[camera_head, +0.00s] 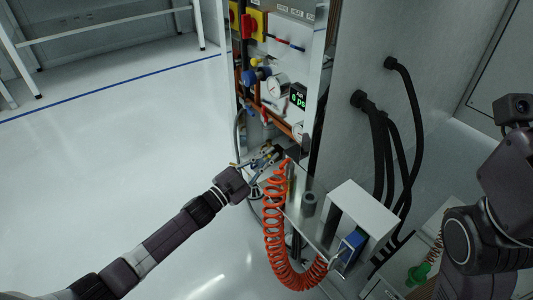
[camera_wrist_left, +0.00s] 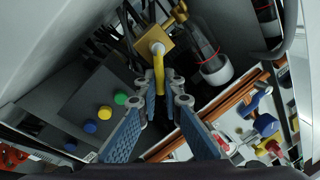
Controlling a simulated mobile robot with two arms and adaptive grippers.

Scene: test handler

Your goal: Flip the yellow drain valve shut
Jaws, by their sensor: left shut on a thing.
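The yellow drain valve handle (camera_wrist_left: 159,75) sticks out from a brass valve body (camera_wrist_left: 154,42) in the wrist view. My left gripper (camera_wrist_left: 164,88) has its blue-padded fingers at either side of the handle, with their tips closed on it. In the head view the left gripper (camera_head: 268,156) reaches low into the open cabinet. The valve there is too small and too covered by the gripper to make out. Of my right arm, only links show at the right edge; its gripper is out of view.
A coiled orange hose (camera_head: 273,220) hangs just right of my left gripper, by a metal shelf (camera_head: 307,207). Gauges (camera_head: 277,87), a green display (camera_head: 298,98) and copper pipes (camera_wrist_left: 238,97) are close by. Black cables (camera_head: 385,145) run down the cabinet side. The floor at left is clear.

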